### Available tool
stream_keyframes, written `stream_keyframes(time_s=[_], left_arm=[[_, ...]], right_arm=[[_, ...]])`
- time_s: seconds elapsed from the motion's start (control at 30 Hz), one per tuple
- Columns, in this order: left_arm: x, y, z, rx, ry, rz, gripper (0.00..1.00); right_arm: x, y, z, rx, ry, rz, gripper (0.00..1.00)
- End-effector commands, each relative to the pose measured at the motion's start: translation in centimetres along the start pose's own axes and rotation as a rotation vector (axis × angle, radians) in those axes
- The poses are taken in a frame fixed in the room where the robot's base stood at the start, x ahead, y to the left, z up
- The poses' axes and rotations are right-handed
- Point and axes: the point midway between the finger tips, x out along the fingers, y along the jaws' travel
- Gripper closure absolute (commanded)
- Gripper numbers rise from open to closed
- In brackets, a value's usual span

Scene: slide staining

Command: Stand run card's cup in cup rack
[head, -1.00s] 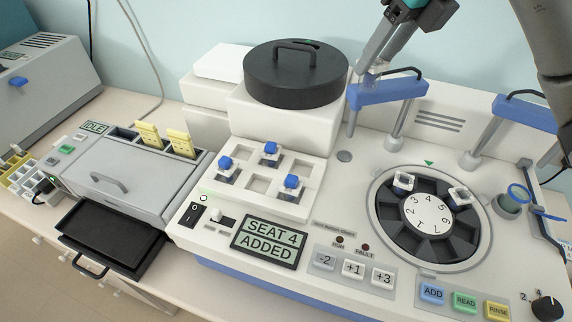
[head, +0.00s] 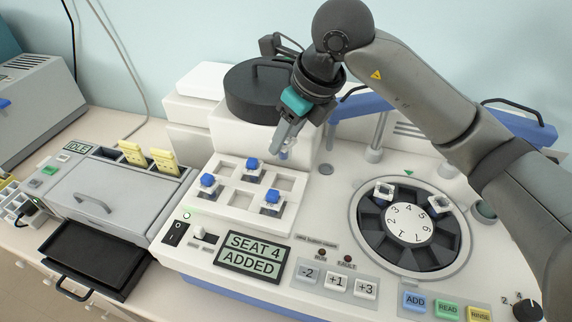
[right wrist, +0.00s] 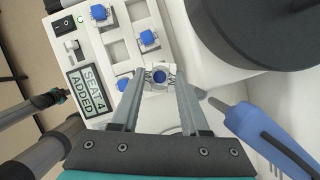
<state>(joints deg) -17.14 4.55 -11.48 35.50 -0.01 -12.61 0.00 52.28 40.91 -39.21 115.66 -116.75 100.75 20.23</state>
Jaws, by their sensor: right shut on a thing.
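My right gripper (head: 284,152) is shut on a small clear cup (right wrist: 160,76) with a blue centre, seen between the fingertips in the right wrist view. The held cup is partly hidden by the fingers in the head view. Three blue-topped cups stand in the rack: front left (head: 208,181), back middle (head: 252,164) and front right (head: 271,197). Other rack places are empty.
The carousel (head: 367,228) at right carries two clear cups (head: 384,190) (head: 440,204). A black round lid (head: 245,98) stands behind the rack. A blue-armed post (head: 350,128) is right of my gripper. Yellow cards (head: 132,152) stand in the left machine. The display (head: 252,254) reads "SEAT 4 ADDED".

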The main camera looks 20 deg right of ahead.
Motion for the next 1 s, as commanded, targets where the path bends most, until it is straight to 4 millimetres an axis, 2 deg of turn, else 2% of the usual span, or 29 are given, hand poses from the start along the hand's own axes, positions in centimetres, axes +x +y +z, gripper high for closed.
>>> stream_keyframes(time_s=[0.03,0.13,0.37,0.6,1.0], left_arm=[[-0.1,0.0,0.0,0.0,0.001,0.0,1.0],[-0.2,0.0,-0.1,0.0,0.001,0.0,1.0],[-0.2,0.0,-0.1,-0.001,0.001,0.0,1.0],[-0.4,0.0,-0.1,-0.001,0.001,0.0,1.0],[0.2,0.0,0.0,-0.001,0.001,0.0,1.0]], right_arm=[[1.1,0.0,-0.6,0.002,0.005,0.002,1.0],[2.5,0.0,-1.1,0.001,0.003,0.001,1.0],[4.0,0.0,-1.7,0.001,0.0,0.0,1.0],[6.9,0.0,-2.9,0.002,0.001,0.001,1.0],[7.5,-0.1,-3.1,0.0,-0.002,-0.001,1.0]])
